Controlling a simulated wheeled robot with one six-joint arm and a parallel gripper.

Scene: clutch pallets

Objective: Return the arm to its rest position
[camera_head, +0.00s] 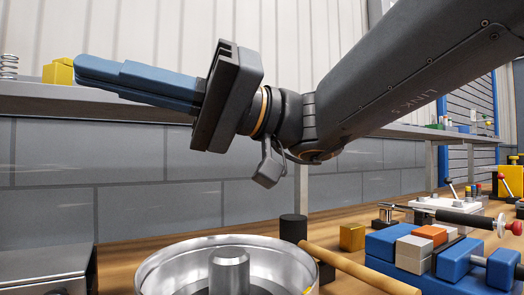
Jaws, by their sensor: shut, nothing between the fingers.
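My gripper (100,78) has blue fingers and a dark body. It points left in the upper left of the head view. Its fingers lie together with nothing between them. My arm (400,80) comes in from the upper right and holds the gripper raised above the bench, in front of the shelf edge. The gripper touches no object that I can see.
A round metal housing (150,274) with a central post stands on the wooden bench (130,255). A wooden-handled mallet (365,275), a brass block (352,237) and a blue block set (383,245) are at the right. A shelf (30,97) runs behind, carrying a spring (9,66) and yellow block (58,72).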

